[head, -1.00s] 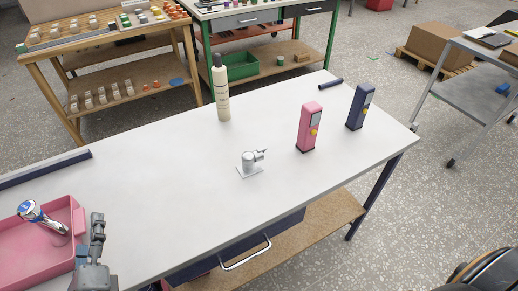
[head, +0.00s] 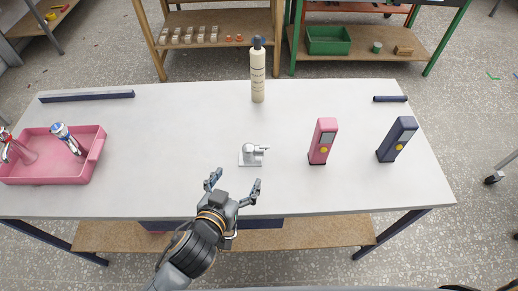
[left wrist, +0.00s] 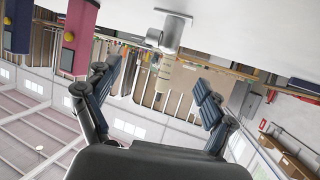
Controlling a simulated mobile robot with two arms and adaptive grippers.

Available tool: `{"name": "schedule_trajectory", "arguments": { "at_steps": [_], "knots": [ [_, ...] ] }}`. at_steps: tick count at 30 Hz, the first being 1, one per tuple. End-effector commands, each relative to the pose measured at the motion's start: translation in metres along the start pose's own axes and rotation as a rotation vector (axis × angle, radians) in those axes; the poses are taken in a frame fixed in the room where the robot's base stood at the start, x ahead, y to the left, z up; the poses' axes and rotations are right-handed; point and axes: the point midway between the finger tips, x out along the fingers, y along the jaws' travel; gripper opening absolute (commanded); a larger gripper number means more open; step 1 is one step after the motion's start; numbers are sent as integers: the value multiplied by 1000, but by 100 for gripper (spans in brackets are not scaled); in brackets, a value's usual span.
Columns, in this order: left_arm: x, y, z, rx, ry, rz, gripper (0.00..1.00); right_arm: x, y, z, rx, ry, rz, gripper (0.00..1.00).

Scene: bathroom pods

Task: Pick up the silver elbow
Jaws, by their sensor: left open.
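The silver elbow (head: 253,155) stands on a small flat plate near the middle of the white table. Its short arm points right in the head view. My left gripper (head: 234,184) is open and empty, just in front of the elbow on the near side and slightly to its left, apart from it. In the left wrist view, which is upside down, the elbow (left wrist: 166,36) shows at the top, beyond and between the spread fingers (left wrist: 157,80). My right gripper is not in view.
A pink device (head: 322,142) and a dark blue one (head: 396,139) stand right of the elbow. A cream bottle (head: 258,78) stands behind it. A pink tray (head: 96,157) holding chrome fittings is at the left. Dark bars lie along the back edge. The table around the elbow is clear.

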Motion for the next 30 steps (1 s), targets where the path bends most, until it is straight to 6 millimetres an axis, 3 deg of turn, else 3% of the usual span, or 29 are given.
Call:
{"name": "schedule_trajectory", "arguments": {
  "at_steps": [9, 20, 30],
  "knots": [
    [59, -1, -2, 3, 1, -2, 83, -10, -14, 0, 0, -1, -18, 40],
    [85, -2, 0, 4, 1, -2, 83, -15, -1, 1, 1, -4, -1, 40],
    [125, -2, 4, 3, 1, -1, 83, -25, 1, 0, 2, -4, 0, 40]
  ]
}}
